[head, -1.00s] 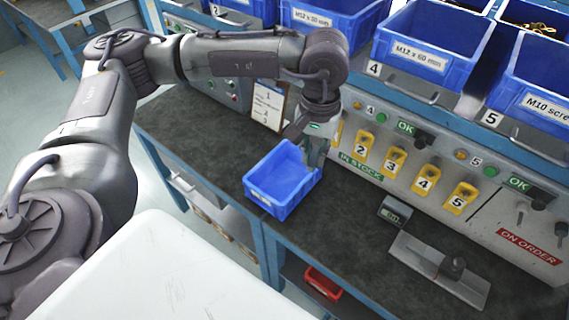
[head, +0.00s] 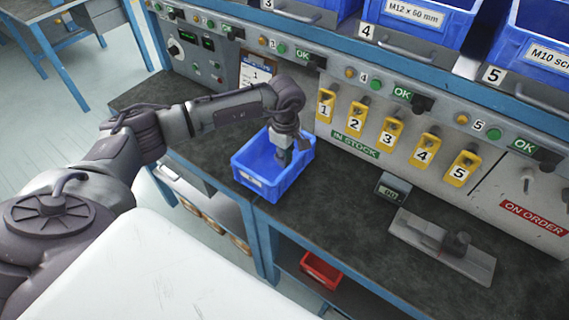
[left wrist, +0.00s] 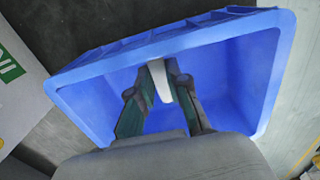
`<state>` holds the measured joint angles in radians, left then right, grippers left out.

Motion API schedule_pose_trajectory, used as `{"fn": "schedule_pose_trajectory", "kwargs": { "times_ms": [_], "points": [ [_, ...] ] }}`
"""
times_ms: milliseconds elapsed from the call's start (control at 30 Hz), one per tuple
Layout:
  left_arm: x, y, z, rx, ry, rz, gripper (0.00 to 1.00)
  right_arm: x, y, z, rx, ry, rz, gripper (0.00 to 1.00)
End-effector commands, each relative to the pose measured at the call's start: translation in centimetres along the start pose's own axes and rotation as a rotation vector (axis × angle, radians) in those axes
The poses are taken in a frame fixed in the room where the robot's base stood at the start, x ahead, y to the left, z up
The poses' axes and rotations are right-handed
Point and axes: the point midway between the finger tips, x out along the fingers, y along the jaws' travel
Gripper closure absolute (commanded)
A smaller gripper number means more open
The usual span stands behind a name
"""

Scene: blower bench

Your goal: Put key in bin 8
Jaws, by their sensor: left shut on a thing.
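My left gripper (head: 284,158) points down into the blue bin (head: 285,184) on the bench. In the left wrist view, the green and dark fingers (left wrist: 158,85) are closed on a narrow pale thing (left wrist: 160,82) inside the outline of the blue bin (left wrist: 282,60). I cannot tell whether this pale thing is the key. The bin has a small label on its front that I cannot read. No bin marked 8 is readable. My right gripper is not in view.
Yellow tags numbered 1 to 5, such as tag 3 (head: 389,131), hang on the back panel. A small display (head: 393,187) and a metal plate fixture (head: 442,247) stand on the bench to the right. A red bin (head: 321,270) is below. Large blue bins (head: 422,18) line the shelf.

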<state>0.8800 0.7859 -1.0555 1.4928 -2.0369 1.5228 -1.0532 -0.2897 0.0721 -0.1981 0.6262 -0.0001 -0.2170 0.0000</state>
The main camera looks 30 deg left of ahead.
Motion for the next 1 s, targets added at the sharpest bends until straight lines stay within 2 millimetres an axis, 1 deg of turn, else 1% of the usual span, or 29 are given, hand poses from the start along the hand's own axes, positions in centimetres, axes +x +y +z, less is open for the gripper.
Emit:
{"fn": "schedule_pose_trajectory", "kwargs": {
  "times_ms": [233,300,533,667,700,767,800,833,1000],
  "points": [
    [3.0,-0.1,0.1,0.001,-0.001,-0.004,1.0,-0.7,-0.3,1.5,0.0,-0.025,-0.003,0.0],
    [3.6,0.0,0.1,0.001,-0.002,-0.001,1.0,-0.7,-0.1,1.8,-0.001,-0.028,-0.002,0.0],
    [3.7,0.0,0.1,0.003,-0.001,0.001,1.0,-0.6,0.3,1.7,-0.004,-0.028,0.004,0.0],
    [4.2,0.0,0.1,0.003,-0.001,0.001,1.0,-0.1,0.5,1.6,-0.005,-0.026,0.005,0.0],
    [4.1,0.0,0.1,0.003,-0.001,0.0,0.79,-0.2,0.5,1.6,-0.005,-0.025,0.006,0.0],
    [4.0,0.0,0.1,0.003,-0.001,0.0,0.69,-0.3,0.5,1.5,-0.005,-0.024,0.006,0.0],
    [4.0,0.0,0.1,0.003,-0.001,0.0,0.62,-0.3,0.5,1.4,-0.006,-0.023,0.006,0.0],
    [4.0,0.0,0.1,0.003,-0.001,0.0,0.59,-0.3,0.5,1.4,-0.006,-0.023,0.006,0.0],
    [4.0,0.0,0.1,0.003,-0.001,0.0,0.59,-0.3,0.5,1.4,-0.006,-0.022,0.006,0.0]
  ]
}}
